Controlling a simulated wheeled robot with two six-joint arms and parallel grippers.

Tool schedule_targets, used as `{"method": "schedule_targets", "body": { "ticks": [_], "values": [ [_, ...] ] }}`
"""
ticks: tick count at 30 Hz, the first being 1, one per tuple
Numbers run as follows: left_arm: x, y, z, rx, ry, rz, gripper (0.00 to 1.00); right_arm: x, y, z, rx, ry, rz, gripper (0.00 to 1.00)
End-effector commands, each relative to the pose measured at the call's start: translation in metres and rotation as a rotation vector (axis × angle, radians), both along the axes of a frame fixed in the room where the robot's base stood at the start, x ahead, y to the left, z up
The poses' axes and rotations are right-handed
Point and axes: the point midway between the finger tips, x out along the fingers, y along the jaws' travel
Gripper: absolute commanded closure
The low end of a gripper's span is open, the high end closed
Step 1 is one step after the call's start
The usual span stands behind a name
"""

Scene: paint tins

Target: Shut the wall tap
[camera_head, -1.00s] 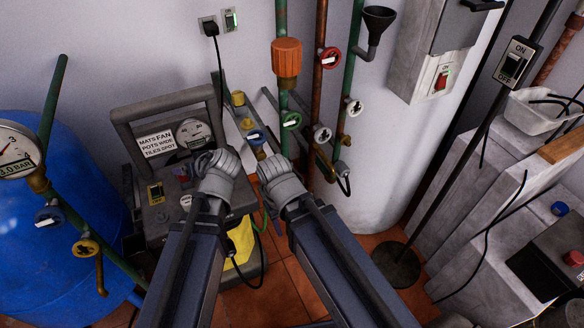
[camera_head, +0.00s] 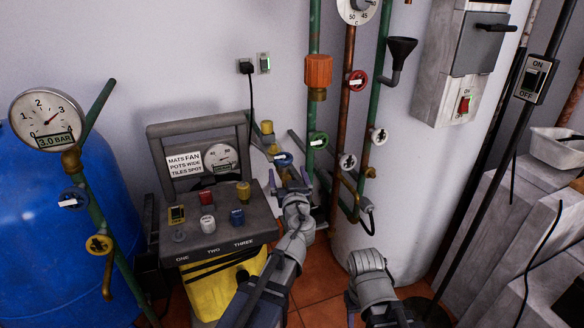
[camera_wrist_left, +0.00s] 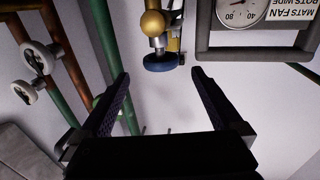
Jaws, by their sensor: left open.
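A blue-wheeled tap (camera_head: 283,159) on a brass fitting is fixed at the wall, right of the machine. The frames do not make certain that it is the wall tap. The same blue wheel (camera_wrist_left: 162,62) shows upside down in the left wrist view, between and just beyond my open fingertips. My left gripper (camera_head: 292,180) is open and empty, just below and in front of that wheel; it also shows in the left wrist view (camera_wrist_left: 160,80). My right arm is low at centre right, and its fingers are not visible.
Close by on pipes are a green wheel (camera_head: 318,140), a red wheel (camera_head: 357,78) and white wheels (camera_head: 347,161). The machine (camera_head: 220,232) with buttons stands to the left. A blue tank (camera_head: 35,240) stands further left. A black hose hangs beside the fittings.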

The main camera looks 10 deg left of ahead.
Motion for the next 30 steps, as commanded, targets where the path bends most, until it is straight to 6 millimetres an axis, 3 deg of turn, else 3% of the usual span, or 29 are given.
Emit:
{"method": "schedule_targets", "body": {
  "ticks": [8, 20, 30],
  "values": [
    [0.015, 0.006, 0.001, 0.001, 0.001, 0.003, 0.00, 0.000, 0.000, 0.001, 0.000, 0.000, 0.000, 0.50],
    [0.068, 0.028, 0.000, 0.001, 0.001, 0.003, 0.00, 0.000, 0.000, 0.001, 0.000, 0.000, 0.000, 0.50],
    [0.072, 0.031, 0.000, 0.001, 0.001, 0.002, 0.01, 0.000, 0.000, 0.001, 0.000, 0.000, 0.000, 0.50]
  ]
}}
